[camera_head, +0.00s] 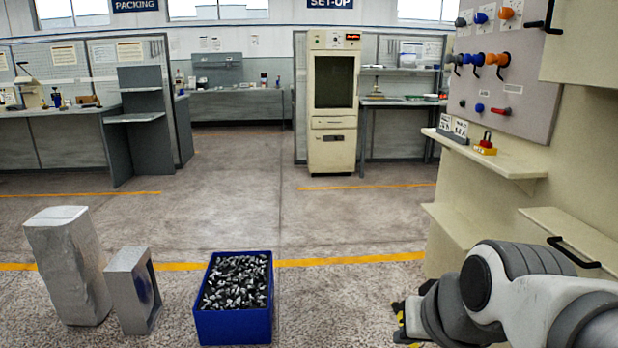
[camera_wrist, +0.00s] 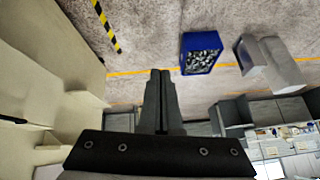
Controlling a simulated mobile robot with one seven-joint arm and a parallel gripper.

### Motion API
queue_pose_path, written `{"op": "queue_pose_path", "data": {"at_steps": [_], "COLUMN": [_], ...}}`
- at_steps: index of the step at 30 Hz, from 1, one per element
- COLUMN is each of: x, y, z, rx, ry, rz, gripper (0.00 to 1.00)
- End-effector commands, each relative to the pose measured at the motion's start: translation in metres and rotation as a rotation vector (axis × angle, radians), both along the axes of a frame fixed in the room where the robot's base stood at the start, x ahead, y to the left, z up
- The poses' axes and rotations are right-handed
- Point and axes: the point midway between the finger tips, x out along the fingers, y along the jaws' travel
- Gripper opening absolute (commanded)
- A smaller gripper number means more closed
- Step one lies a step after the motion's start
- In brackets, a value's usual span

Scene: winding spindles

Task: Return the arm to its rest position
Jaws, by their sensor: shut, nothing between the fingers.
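My arm (camera_head: 500,290) reaches in from the lower right of the head view, beside the cream cabinet. Only a small yellow and black part of its end shows there, low in the picture, and the fingertips are hard to make out. In the wrist view my gripper (camera_wrist: 160,74) is shut, its two dark fingers together. Nothing is held between them. The fingers hang over open floor, apart from any object.
The cream cabinet (camera_head: 490,190) with its knob panel (camera_head: 505,65) and shelves stands close to my arm at right. A blue bin (camera_head: 236,330) of small metal parts and grey blocks (camera_head: 68,265) stand on the floor at left. Floor between is clear.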

Motion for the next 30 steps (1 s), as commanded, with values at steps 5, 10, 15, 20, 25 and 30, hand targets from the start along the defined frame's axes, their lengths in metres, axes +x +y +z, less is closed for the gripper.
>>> {"op": "queue_pose_path", "data": {"at_steps": [5,10,15,20,25,30], "x": [-0.057,-0.058,-0.057,-0.057,-0.057,-0.057], "y": [-0.008,-0.008,-0.008,-0.008,-0.008,-0.008], "z": [-0.006,0.037,0.079,0.121,0.166,0.210], "rx": [-0.125,-0.128,-0.127,-0.126,-0.125,-0.125], "ry": [0.082,0.094,0.093,0.092,0.092,0.092], "rz": [0.049,0.051,0.051,0.051,0.051,0.051], "gripper": [0.00,0.00,0.00,0.00,0.00,0.00]}}
